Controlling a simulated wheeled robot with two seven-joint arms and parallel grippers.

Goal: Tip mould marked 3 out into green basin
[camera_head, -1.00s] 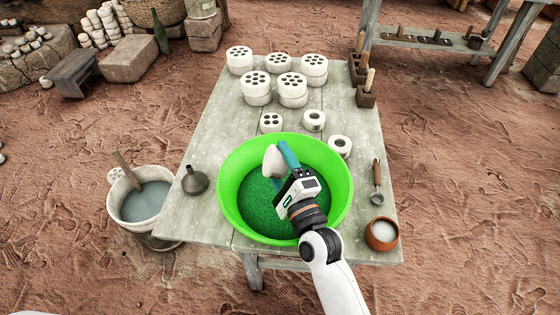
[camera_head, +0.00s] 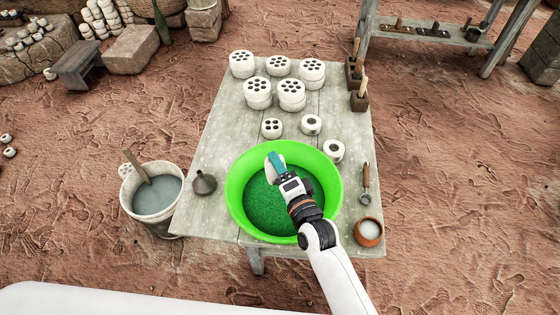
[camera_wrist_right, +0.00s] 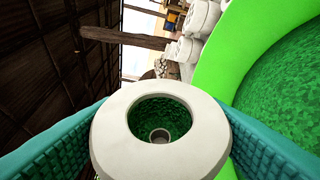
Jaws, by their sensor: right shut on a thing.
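My right gripper (camera_head: 279,166) is shut on a white, round mould (camera_head: 269,174) with teal fingers on both sides. The mould is held tilted on its side over the green basin (camera_head: 234,195). In the right wrist view the mould (camera_wrist_right: 115,125) faces the camera, with green grainy matter and a small ring showing in its hole. No number on it is readable. The basin stands on the table's near part, with green grainy material (camera_head: 265,208) inside. My left gripper is out of view.
Several white moulds with holes (camera_head: 290,90) stand on the table's far half. A bucket (camera_head: 153,200) stands left.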

